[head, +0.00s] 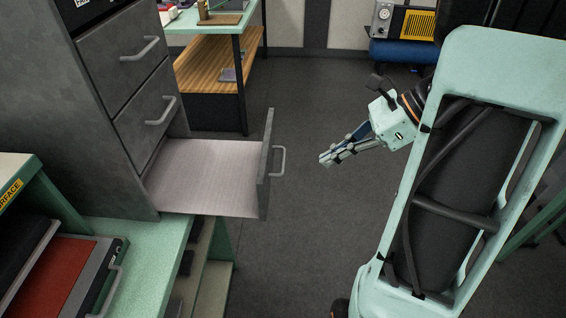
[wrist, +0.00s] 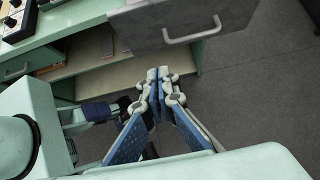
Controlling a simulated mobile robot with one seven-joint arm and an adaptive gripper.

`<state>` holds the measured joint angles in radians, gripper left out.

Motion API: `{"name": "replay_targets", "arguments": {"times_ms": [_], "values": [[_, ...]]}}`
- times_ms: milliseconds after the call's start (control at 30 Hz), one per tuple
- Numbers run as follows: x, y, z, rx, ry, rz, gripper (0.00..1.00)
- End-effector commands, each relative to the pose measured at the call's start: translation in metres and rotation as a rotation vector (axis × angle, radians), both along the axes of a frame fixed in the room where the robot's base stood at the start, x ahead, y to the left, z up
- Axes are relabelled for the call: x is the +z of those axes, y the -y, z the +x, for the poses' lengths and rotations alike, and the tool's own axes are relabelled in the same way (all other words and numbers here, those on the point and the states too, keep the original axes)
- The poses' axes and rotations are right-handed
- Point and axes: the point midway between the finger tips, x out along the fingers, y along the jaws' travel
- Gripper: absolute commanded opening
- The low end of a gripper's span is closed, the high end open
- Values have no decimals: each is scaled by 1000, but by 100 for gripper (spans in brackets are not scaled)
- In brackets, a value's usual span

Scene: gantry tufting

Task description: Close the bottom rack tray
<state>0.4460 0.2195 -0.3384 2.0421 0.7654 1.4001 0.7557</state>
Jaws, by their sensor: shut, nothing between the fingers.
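The bottom rack tray (head: 215,178) is pulled out of the grey rack, with its pale inside showing in the head view. Its front panel (head: 265,165) stands clear of the rack and carries a grey bar handle (head: 279,161). In the wrist view the tray front (wrist: 170,20) and handle (wrist: 192,32) show at the top. My gripper (head: 324,160) is to the right of the handle, apart from it, pointing left. In the wrist view its fingertips (wrist: 159,74) are together with nothing between them. The two trays above look shut.
The grey rack (head: 60,120) stands on a green bench (head: 150,245) at left. A red-topped case (head: 55,275) lies at the lower left. Behind is a table with a wooden shelf (head: 215,75). Open floor (head: 300,230) lies between the tray and my arm.

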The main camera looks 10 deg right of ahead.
Motion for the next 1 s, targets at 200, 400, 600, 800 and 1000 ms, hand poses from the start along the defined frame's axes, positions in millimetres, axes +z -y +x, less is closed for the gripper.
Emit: {"name": "replay_targets", "arguments": {"times_ms": [200, 400, 600, 800, 1000], "values": [[-18, -17, 3, 6, -5, 4, 0], [-48, -46, 13, 6, -6, 4, 0], [-72, -74, 22, 6, -4, 2, 0], [-70, -98, 31, 4, 0, 1, 0], [-70, -105, 33, 1, -1, 1, 0]]}}
